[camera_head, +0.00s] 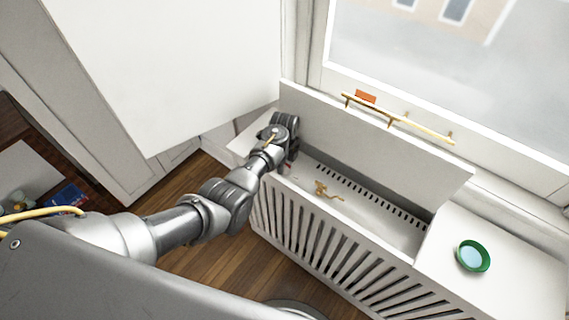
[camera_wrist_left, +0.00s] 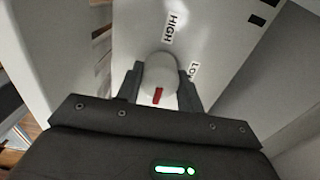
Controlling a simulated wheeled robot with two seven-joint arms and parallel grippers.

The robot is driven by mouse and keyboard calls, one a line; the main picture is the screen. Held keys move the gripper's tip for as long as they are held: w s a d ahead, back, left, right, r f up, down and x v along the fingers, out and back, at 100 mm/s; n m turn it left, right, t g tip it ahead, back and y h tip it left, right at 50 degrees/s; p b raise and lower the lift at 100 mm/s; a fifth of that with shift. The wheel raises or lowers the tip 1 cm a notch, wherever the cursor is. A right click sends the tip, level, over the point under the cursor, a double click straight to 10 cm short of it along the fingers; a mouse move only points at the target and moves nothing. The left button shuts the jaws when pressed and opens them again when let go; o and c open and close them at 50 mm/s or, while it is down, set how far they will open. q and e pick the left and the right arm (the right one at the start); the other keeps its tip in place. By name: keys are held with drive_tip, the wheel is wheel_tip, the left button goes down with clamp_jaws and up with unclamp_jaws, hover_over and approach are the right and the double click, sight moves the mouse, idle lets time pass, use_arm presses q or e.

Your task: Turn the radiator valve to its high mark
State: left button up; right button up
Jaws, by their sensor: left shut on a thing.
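The radiator valve is a round white knob (camera_wrist_left: 158,72) with a red mark (camera_wrist_left: 158,96) on its side nearest my gripper. The red mark points at neither label, but toward the bottom of the wrist view. My left gripper (camera_wrist_left: 161,96) is shut on the knob, one finger on each side. In the head view my left gripper (camera_head: 287,166) reaches into the left end of the open radiator cover (camera_head: 395,235), hiding the knob. My right gripper is out of view.
The cover's raised lid (camera_head: 370,140) stands behind the opening. Small brass-coloured pieces (camera_head: 322,188) lie inside it. A green bowl (camera_head: 473,257) stands on the closed top at right. A brass rail (camera_head: 398,118) and an orange block (camera_head: 365,97) are by the window.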

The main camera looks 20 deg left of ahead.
use_arm(q)
drive_tip(key=shift+r+n+p, duration=0.2)
drive_tip(key=shift+n+p, duration=0.65)
drive_tip(key=shift+n, duration=0.25)
drive_tip(key=shift+n+p, duration=0.5)
drive_tip(key=shift+n, duration=0.5)
drive_tip(key=n+p, duration=0.1)
drive_tip(key=n, duration=0.1)
drive_tip(key=shift+f+n, duration=0.1)
drive_tip(key=shift+n, duration=0.2)
drive_tip(key=n+p, duration=0.1)
drive_tip(key=n, duration=0.1)
drive_tip(key=shift+n, duration=0.4)
drive_tip(key=n, duration=0.3)
drive_tip(key=shift+n+p, duration=0.3)
drive_tip(key=n, duration=0.3)
drive_tip(key=shift+n, duration=0.3)
drive_tip(key=n, duration=0.4)
drive_tip(key=shift+f+n, duration=0.1)
drive_tip(key=shift+n, duration=0.2)
drive_tip(key=n, duration=0.9)
drive_tip(key=shift+f+n+b, duration=0.1)
drive_tip(key=shift+n+b, duration=0.85)
drive_tip(key=shift+n, duration=1.65)
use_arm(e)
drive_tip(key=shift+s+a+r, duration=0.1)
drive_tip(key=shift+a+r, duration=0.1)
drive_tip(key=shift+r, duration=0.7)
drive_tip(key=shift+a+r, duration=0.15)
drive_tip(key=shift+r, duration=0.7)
